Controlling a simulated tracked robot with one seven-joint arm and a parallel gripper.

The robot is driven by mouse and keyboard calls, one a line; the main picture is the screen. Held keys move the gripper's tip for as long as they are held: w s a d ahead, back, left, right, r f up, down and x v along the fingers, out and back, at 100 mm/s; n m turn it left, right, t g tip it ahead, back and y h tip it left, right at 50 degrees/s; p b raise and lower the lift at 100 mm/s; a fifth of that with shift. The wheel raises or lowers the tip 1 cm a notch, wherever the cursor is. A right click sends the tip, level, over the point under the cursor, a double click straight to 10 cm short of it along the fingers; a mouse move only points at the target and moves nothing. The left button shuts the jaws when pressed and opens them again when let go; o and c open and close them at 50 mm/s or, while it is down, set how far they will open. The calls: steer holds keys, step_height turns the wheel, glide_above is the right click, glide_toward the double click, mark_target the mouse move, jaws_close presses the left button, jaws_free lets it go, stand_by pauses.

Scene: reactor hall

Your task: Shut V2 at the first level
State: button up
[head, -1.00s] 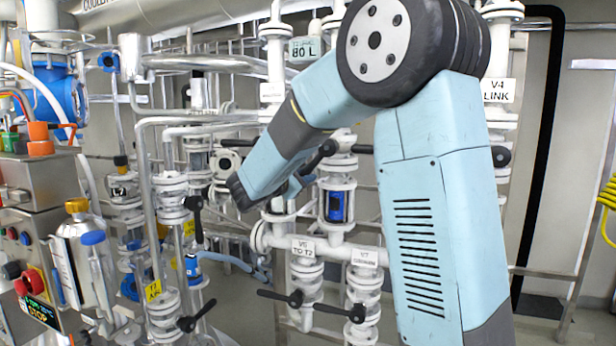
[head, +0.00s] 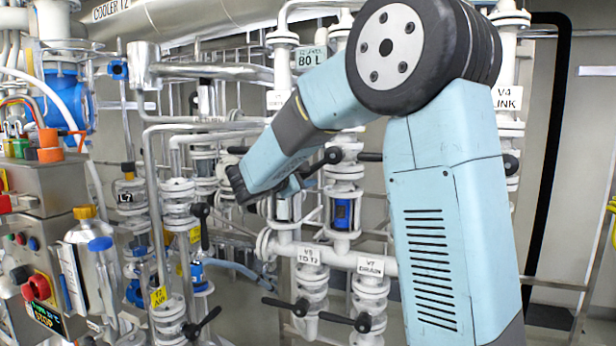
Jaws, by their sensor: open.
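No label reading V2 is legible. A black-handled valve (head: 343,172) stands behind my forearm, its lever (head: 328,158) pointing toward the arm; my arm hides part of it. The label above it (head: 278,99) is partly covered. Below are the valves V5 TO T2 (head: 309,290) and V7 DRAIN (head: 370,295), with black levers pointing left. A V4 LINK label (head: 507,98) is at the right. My arm reaches down and left across the pipes; its jaws do not show clearly behind the forearm.
A control box (head: 35,185) with buttons and a metal bottle (head: 85,260) stand at the left. Valve columns (head: 180,220) with black levers stand beside them. A blue motor-like body (head: 65,95) is behind. The grey floor and wall at the right are fairly open.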

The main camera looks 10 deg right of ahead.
steer(key=shift+a, duration=0.1)
steer(key=f+v, duration=0.1)
steer(key=v, duration=1.2)
steer(key=shift+s+a+r, duration=0.15)
steer(key=shift+s+r, duration=0.1)
steer(key=shift+r, duration=0.2)
stand_by(0.4)
